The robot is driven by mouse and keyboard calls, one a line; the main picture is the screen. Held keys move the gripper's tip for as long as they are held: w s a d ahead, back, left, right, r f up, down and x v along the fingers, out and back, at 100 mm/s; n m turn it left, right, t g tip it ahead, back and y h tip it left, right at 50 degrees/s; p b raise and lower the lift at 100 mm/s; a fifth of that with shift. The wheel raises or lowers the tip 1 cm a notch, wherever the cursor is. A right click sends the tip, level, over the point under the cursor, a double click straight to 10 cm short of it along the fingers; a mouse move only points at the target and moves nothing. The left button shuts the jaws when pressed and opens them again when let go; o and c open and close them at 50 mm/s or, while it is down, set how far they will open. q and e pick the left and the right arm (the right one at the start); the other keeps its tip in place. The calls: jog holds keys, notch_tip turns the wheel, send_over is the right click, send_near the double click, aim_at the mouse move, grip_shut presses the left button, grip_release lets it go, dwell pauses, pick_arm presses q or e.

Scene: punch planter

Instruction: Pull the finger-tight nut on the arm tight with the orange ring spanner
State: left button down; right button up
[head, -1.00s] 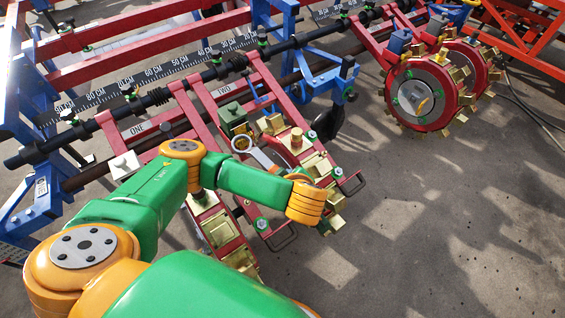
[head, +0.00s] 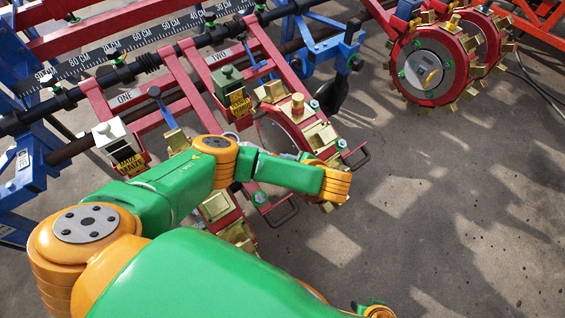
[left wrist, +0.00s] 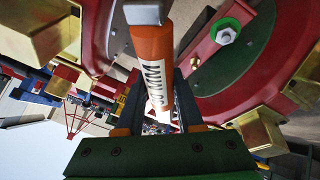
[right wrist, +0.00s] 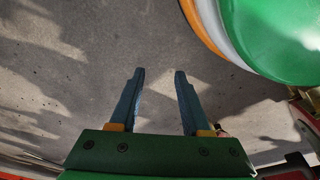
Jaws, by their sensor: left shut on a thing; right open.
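The orange spanner (left wrist: 152,50) runs up the left wrist view, with a white lettered label on its handle and a grey metal part at the top edge. My left gripper (left wrist: 160,98) is shut on its handle. In the head view my own left arm covers this gripper and most of the spanner; a small grey curved piece beside the elbow may be its ring. I cannot tell whether the ring is around a nut. A silver nut on a green washer (left wrist: 227,35) shows on a red wheel plate to the right. My right gripper (right wrist: 160,75) is open and empty above the floor.
Punch wheels with brass cups stand under red arms labelled ONE (head: 125,97) and TWO (head: 219,55). A white box (head: 112,133) and a green box (head: 229,80) sit on them. Another punch wheel (head: 430,65) is at upper right. The concrete floor (head: 440,220) on the right is clear.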

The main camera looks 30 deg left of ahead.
pick_arm(q)
jog(key=shift+d+r, duration=0.1)
jog(key=shift+d, duration=0.05)
jog(key=shift+f, duration=0.3)
jog(key=f+b, duration=0.1)
jog(key=a+f+b, duration=0.1)
jog(key=f+b, duration=0.1)
jog(key=shift+w+a+f+b, duration=0.25)
jog(key=shift+w+f+b, duration=0.05)
jog(key=shift+w+f, duration=0.05)
pick_arm(e)
jog(key=w+r, duration=0.3)
jog(key=r, duration=0.4)
jog(key=shift+a+t, duration=0.35)
jog(key=shift+t, duration=0.05)
jog(key=shift+w, duration=0.1)
pick_arm(q)
jog(key=shift+w+a+f+b, duration=0.1)
jog(key=shift+a+f+b, duration=0.1)
jog(key=shift+f+b, duration=0.45)
jog(key=shift+w+a+f+b, duration=0.15)
jog(key=shift+a+f+b, duration=0.1)
jog(key=shift+f+b, duration=0.4)
jog(key=shift+w+a+f+b, duration=0.1)
jog(key=shift+a+f+b, duration=0.1)
jog(key=shift+f+b, duration=0.45)
pick_arm(e)
jog(key=shift+f, duration=1.85)
jog(key=shift+r, duration=0.1)
